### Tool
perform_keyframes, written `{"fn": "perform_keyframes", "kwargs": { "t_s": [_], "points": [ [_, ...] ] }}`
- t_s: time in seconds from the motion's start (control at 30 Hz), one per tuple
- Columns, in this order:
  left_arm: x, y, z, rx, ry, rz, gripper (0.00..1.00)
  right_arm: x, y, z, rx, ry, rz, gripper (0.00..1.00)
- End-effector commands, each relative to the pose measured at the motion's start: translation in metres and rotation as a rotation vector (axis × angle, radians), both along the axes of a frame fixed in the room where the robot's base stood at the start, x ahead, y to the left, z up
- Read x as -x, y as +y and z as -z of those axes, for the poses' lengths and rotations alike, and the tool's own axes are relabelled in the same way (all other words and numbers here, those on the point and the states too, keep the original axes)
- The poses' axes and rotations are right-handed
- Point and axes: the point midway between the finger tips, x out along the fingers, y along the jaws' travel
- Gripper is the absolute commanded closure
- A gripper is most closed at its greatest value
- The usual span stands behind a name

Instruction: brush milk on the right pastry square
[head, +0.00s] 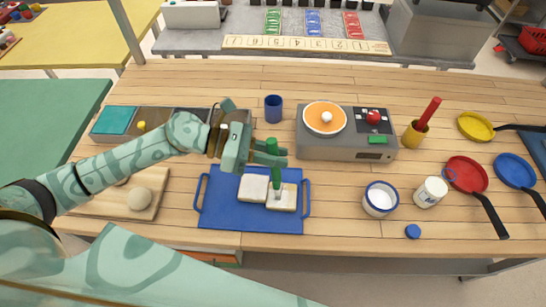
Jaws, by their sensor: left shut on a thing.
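My left gripper (268,152) is shut on a brush with a green handle (272,147). The brush points down, its pale head over the right pastry square (282,203); I cannot tell whether the bristles touch it. The left pastry square (253,188) lies beside it. Both pale squares lie on a blue tray (228,212) with side handles. A white pot with a blue rim (380,199) stands right of the tray; its inside looks white. A white labelled jar (431,192) stands next to it, and a blue cap (412,231) lies in front. My right gripper is not in view.
Behind the tray stand a blue cup (273,108) and a grey appliance with an orange-rimmed plate (346,150). A yellow cup with a red-handled tool (415,133) and red (467,174), yellow and blue pans are at the right. A wooden board (118,199) lies at the left.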

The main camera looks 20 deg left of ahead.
Motion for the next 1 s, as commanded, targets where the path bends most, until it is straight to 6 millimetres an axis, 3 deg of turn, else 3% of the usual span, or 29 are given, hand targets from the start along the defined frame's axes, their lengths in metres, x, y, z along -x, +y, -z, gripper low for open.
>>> {"fn": "perform_keyframes", "kwargs": {
  "t_s": [0.27,1.0],
  "points": [
    [0.0,-0.002,0.0,-0.002,-0.001,-0.001,1.0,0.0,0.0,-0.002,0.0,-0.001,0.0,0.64],
    [-0.01,-0.049,-0.001,-0.001,-0.001,-0.001,1.0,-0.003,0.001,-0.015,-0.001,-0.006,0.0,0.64]
  ]
}}
